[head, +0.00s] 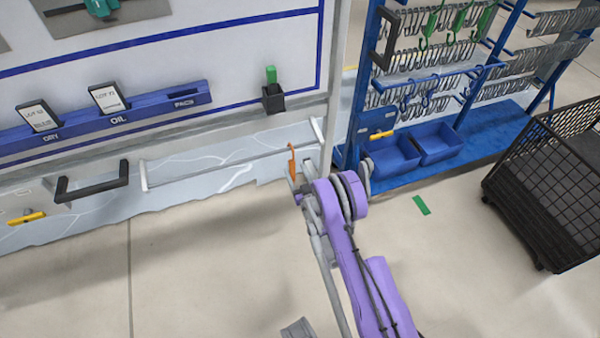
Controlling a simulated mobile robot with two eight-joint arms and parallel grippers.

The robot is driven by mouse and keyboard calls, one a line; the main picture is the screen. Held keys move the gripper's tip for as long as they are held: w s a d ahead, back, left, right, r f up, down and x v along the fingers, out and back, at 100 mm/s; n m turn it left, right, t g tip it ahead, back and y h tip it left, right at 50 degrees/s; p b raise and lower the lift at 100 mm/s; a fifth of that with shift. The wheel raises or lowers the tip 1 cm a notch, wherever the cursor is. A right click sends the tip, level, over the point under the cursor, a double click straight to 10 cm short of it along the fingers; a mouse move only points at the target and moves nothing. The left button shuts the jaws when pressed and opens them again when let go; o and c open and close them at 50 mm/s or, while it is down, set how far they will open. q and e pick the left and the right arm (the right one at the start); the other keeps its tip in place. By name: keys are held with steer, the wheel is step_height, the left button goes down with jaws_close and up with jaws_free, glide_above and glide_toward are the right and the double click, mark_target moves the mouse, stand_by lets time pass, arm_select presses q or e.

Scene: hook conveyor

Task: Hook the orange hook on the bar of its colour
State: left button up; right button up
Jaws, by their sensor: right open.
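The orange hook (292,161) is upright at the right end of a long pale bar (215,163) low on the wall panel. Its top lies across the bar in the picture; I cannot tell whether it hangs on it or is in front of it. My right gripper (300,188), on the purple arm, is open at the lower end of the hook. Its fingers are small and partly hidden by the wrist, so contact is unclear. No orange bar shows clearly. My left gripper is not in view.
A blue rack (352,105) with green, blue and grey hooks stands right of the panel, with blue bins (438,142) below. A black mesh cart (545,185) is at far right. A black handle (92,188) sticks out at left.

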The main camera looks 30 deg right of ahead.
steer(key=x, duration=0.7)
steer(key=shift+w, duration=0.4)
steer(key=shift+f, duration=0.1)
jaws_close()
stand_by(0.5)
stand_by(1.2)
steer(key=shift+s+a+r+b, duration=0.2)
steer(key=shift+s+r, duration=0.45)
steer(key=shift+s, duration=0.25)
steer(key=shift+s+a+r+b, duration=0.1)
steer(key=shift+s+a+r, duration=0.1)
steer(key=shift+s+r, duration=0.55)
steer(key=shift+s+a+r+b, duration=0.2)
steer(key=shift+s+r, duration=0.3)
steer(key=shift+s, duration=0.5)
steer(key=shift+b+v, duration=0.65)
steer(key=shift+v, duration=1.65)
